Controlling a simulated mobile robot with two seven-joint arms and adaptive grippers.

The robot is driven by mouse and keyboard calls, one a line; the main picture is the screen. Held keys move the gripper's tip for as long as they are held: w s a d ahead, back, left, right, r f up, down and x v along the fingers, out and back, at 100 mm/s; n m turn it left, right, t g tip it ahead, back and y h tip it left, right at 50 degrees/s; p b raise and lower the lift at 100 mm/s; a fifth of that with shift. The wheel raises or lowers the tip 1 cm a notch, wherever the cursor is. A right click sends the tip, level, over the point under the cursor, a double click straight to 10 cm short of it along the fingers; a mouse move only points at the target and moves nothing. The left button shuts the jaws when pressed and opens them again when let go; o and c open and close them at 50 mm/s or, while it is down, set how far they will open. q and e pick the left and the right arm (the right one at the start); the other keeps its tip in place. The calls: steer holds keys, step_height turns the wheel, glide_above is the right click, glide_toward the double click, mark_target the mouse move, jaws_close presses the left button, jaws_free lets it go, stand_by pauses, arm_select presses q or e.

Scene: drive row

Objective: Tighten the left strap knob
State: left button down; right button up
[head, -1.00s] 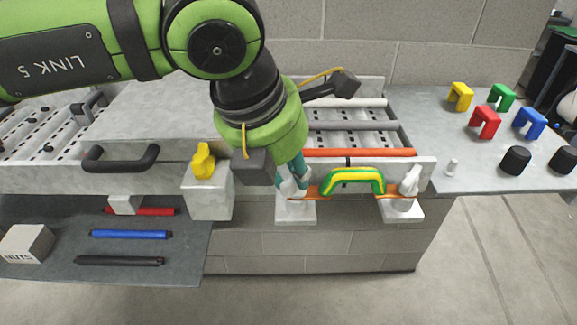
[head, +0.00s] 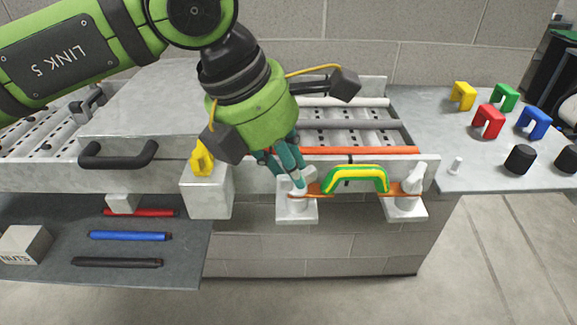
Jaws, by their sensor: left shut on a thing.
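My left gripper (head: 296,178) reaches down from the upper left and is shut on the pale left strap knob (head: 298,201). The fingers hide the knob's upper part. The knob stands on a small white bracket (head: 287,219) on the front of the drive row. An orange strap (head: 314,189) runs from there to the right, under a green and yellow arched piece (head: 356,179). The strap ends at the right strap knob (head: 411,187), which stands on its own bracket. My right gripper is not in view.
A grey block with a yellow knob (head: 201,160) stands just left of my gripper. A black handle (head: 118,155) is farther left. Markers and a NUTS box (head: 25,244) lie on the left shelf. Coloured arches and black cylinders (head: 520,159) stand on the right table.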

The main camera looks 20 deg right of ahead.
arm_select(q)
steer(key=m, duration=0.2)
steer(key=m+g+p, duration=0.1)
steer(key=shift+w+d+r+m+g, duration=0.1)
steer(key=shift+w+d+m+g, duration=0.1)
steer(key=shift+m+g, duration=0.15)
steer(key=m+g+p, duration=0.1)
steer(key=m, duration=0.2)
steer(key=shift+w+m+y+p, duration=0.1)
steer(key=shift+m+y+p, duration=0.2)
steer(key=shift+m+p, duration=0.05)
steer(key=m, duration=0.1)
steer(key=m+g+p, duration=0.1)
steer(key=m, duration=0.1)
steer(key=m+y+p, duration=0.1)
steer(key=shift+w+d+g, duration=0.1)
steer(key=shift+d+g, duration=0.15)
steer(key=shift+g, duration=0.1)
steer(key=shift+d+m+g+y+p, duration=0.15)
steer(key=shift+m+y+p, duration=0.25)
steer(key=shift+m, duration=0.5)
steer(key=shift+m+g+y+p, duration=0.2)
steer(key=shift+m+p, duration=0.4)
steer(key=shift+m, duration=0.3)
steer(key=c, duration=1.1)
jaws_free()
steer(key=v, duration=1.2)
